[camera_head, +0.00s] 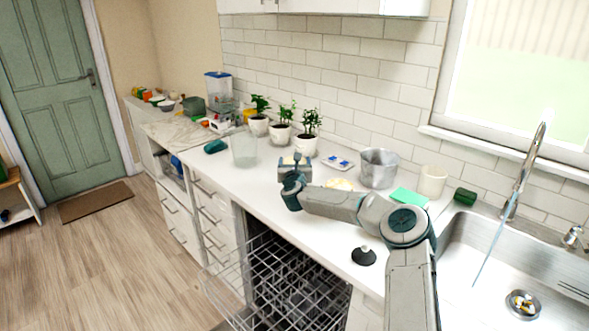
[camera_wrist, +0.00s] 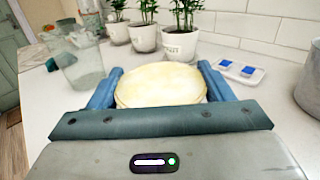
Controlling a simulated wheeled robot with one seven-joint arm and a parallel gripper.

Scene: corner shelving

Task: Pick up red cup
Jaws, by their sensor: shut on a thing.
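I see no cup that is clearly red in either view. My gripper (camera_head: 295,164) is over the white counter, in front of the potted plants. In the wrist view my gripper (camera_wrist: 160,88) has its two blue fingers on either side of a pale yellow round thing (camera_wrist: 160,84), shut on it. This thing looks like a thick disc or a short stack; its lower part is hidden by my gripper. In the head view only a small pale part of it (camera_head: 297,160) shows at the fingers.
A clear glass container (camera_head: 244,149) stands left of my gripper. Three potted plants (camera_head: 307,143) line the wall. A metal pot (camera_head: 378,168), a cream cup (camera_head: 432,181) and a blue-and-white tray (camera_head: 337,162) stand to the right. An open dishwasher rack (camera_head: 285,275) is below the counter edge.

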